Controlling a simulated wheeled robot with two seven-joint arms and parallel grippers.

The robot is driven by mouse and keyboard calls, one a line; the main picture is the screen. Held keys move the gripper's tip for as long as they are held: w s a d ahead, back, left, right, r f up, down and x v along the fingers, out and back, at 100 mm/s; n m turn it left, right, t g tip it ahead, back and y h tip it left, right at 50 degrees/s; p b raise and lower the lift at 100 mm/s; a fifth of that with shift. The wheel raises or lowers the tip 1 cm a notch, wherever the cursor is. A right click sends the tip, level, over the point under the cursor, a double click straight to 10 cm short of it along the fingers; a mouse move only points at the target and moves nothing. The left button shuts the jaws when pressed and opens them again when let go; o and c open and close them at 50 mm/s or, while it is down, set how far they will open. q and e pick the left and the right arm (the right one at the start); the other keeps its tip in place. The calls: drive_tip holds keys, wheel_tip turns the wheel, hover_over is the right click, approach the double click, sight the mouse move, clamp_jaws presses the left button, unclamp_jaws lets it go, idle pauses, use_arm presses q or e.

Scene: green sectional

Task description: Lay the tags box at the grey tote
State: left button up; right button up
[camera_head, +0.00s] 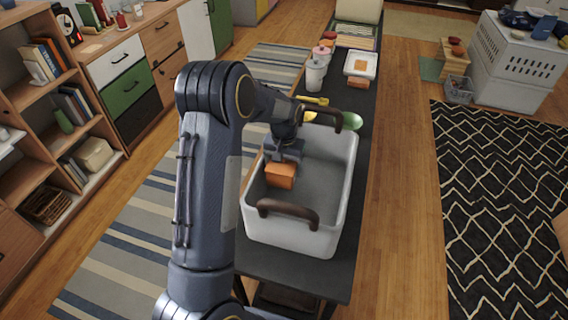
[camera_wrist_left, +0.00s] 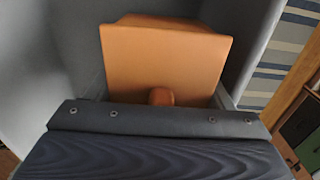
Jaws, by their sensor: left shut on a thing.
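The grey tote (camera_head: 296,237) is a pale open bin with two brown handles, standing on the dark narrow table. My left gripper (camera_head: 283,158) reaches down inside the tote at its left side and is shut on an orange box (camera_head: 281,175), which I take to be the tags box. In the left wrist view the orange box (camera_wrist_left: 165,60) sits beyond the gripper body, with grey tote walls (camera_wrist_left: 40,60) around it. I cannot tell whether the box touches the tote floor. The fingertips are mostly hidden. My right gripper is not in view.
A white crate (camera_head: 510,65) stands at the right, shelves (camera_head: 45,110) at the left. The tote's right part is empty.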

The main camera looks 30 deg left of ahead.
use_arm(q)
drive_tip(key=shift+f+b, duration=2.95)
drive_tip(key=shift+f, duration=1.45)
drive_tip(key=o, duration=1)
drive_tip(key=shift+o, duration=0.2)
drive_tip(key=shift+r, duration=0.1)
drive_tip(key=shift+r+p, duration=2.8)
drive_tip(key=shift+r, duration=1.15)
